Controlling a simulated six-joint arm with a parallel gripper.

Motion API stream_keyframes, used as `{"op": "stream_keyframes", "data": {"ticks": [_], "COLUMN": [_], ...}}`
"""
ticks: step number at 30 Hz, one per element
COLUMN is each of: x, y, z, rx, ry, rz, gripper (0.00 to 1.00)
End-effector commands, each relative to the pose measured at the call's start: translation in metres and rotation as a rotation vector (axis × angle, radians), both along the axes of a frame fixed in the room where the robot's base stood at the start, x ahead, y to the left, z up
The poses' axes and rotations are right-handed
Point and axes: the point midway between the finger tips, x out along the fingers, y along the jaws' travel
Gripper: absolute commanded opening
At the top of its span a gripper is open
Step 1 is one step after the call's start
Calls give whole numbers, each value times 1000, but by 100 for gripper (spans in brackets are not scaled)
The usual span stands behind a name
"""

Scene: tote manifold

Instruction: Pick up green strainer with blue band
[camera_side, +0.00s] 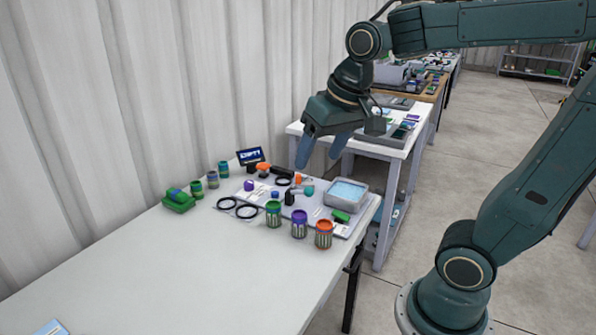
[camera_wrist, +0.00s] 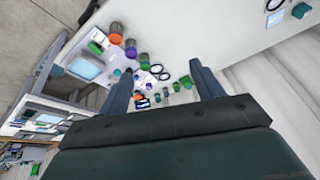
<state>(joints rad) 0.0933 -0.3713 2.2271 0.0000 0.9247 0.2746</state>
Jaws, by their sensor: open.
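Several small green cylinders stand in a row by the wall. The one nearest the dark sign (camera_side: 223,169) is green with a bluish band and best fits the strainer; the middle one (camera_side: 212,180) and near one (camera_side: 197,189) look similar, and bands are too small to tell apart surely. In the wrist view the row shows right of centre, with the likely strainer (camera_wrist: 165,99) nearest the sign. A larger green can (camera_side: 273,213) stands at the mat's front. My gripper (camera_side: 319,162) is open and empty, high above the table's far end; its fingers (camera_wrist: 162,70) frame the items.
Purple (camera_side: 299,224) and orange (camera_side: 324,234) cans line the mat's front edge. A grey bin (camera_side: 347,204), black rings (camera_side: 246,211) and tools lie on the mat. A green box (camera_side: 179,201) sits by the wall near the row. The table's near half is mostly clear.

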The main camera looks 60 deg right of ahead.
Motion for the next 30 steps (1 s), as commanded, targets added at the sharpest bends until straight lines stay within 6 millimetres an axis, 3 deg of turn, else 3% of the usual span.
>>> {"op": "stream_keyframes", "data": {"ticks": [14,23,30], "x": [94,147,183], "y": [-42,-76,-105], "z": [-24,-59,-99], "rx": [91,139,171], "ry": [113,178,228], "rz": [-331,-543,-715], "gripper": [66,66,66]}}
